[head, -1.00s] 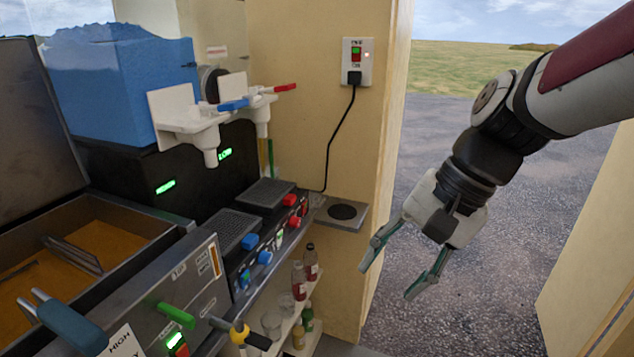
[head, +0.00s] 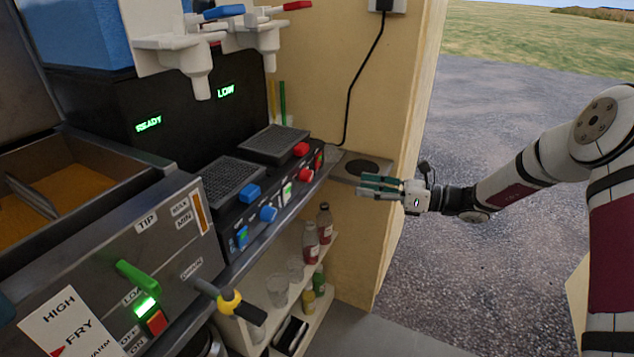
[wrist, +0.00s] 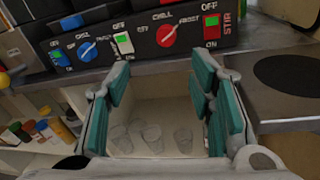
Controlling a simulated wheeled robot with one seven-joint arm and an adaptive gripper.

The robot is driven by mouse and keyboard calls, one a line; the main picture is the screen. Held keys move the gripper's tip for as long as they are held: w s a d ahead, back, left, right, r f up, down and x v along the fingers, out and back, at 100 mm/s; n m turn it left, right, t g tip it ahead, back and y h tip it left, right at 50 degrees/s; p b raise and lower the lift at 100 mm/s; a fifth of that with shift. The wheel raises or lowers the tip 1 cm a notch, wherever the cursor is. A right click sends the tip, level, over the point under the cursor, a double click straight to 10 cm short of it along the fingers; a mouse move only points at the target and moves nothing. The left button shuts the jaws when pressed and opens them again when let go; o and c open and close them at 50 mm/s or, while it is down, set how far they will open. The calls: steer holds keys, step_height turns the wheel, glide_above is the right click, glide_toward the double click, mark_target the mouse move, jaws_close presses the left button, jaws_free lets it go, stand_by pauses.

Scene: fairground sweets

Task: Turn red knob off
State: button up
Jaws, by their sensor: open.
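The red knob (head: 305,174) is on the dark front panel of the drinks machine (head: 255,215), right of a blue knob (head: 268,213). In the wrist view my gripper (wrist: 160,80) is open and empty, below the knob in the picture.
A lit green switch (wrist: 212,32) labelled STIR is right of the knob. A grey shelf with a dark round plate (head: 362,167) is near my gripper. Bottles (head: 311,240) and glasses stand on shelves below. The fryer (head: 165,240) is at left.

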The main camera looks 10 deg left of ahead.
mark_target(311, 176)
steer(key=shift+m, duration=0.3)
steer(key=x, duration=0.9)
steer(key=w+b+x, duration=0.1)
steer(key=x, duration=0.3)
steer(key=shift+a+f, duration=0.1)
steer(key=shift+a, duration=0.15)
jaws_close()
